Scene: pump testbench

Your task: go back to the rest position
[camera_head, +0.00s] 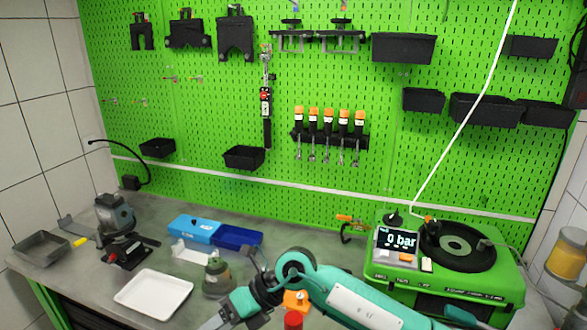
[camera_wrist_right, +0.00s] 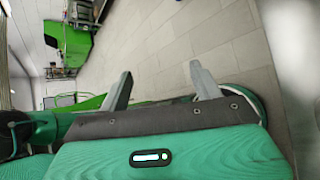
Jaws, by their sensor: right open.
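My right gripper (camera_wrist_right: 162,72) shows in the right wrist view. Its two grey fingers are wide apart with nothing between them, and pale floor tiles lie beyond. In the head view, my teal arm comes in from the lower right, bends over the front of the workbench and runs down to the bottom edge. The left gripper is in neither view.
A white tray (camera_head: 153,295), blue boxes (camera_head: 194,229) and a dark microscope-like device (camera_head: 117,222) stand on the grey bench (camera_head: 160,209). A green pump unit (camera_head: 447,285) with a "0 bar" display is at right. Part of it and a red-capped item (camera_head: 293,320) are near my arm.

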